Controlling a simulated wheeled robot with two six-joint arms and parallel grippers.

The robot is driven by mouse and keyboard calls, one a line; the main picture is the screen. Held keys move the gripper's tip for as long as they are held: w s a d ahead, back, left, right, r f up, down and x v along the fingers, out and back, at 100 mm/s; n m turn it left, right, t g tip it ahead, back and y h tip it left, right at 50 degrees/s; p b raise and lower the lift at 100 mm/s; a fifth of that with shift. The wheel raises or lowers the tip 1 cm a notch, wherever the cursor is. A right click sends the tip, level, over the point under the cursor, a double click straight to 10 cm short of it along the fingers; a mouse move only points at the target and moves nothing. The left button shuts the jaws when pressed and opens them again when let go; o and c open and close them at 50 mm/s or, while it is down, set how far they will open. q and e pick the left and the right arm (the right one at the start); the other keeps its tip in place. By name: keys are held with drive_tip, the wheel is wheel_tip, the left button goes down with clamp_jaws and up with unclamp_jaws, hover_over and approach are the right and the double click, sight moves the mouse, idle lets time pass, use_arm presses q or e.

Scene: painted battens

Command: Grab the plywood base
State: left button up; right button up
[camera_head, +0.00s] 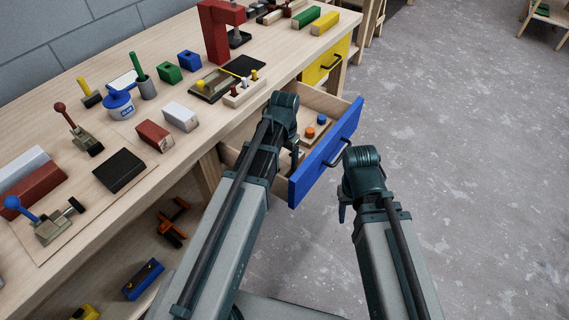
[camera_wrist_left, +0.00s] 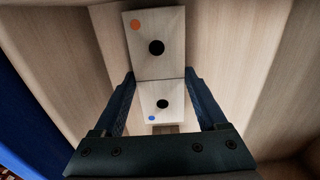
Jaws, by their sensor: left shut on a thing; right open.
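A pale plywood base (camera_wrist_left: 150,97) with a blue dot and a black round spot lies between my left gripper's fingers in the left wrist view. My left gripper (camera_wrist_left: 160,76) is shut on it, a finger along each side. A second pale plywood piece (camera_wrist_left: 172,30) with an orange dot and a black spot lies just beyond it. In the head view my left gripper (camera_head: 297,160) reaches into the open drawer, and my wrist hides much of the held base. My right gripper (camera_head: 343,212) is open and empty, outside the drawer over the floor.
The open drawer has a blue front (camera_head: 325,155) with a black handle (camera_head: 337,153). The workbench top (camera_head: 215,150) above holds coloured blocks, toggle clamps and a red press (camera_head: 216,35). A yellow drawer (camera_head: 325,63) is farther back. The grey floor (camera_head: 470,150) to the right is clear.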

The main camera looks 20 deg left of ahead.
sight(284, 162)
use_arm(q)
drive_tip(key=shift+r, duration=0.2)
wheel_tip(284, 162, up, 18)
drive_tip(key=p, duration=1.8)
drive_tip(key=shift+f, duration=0.15)
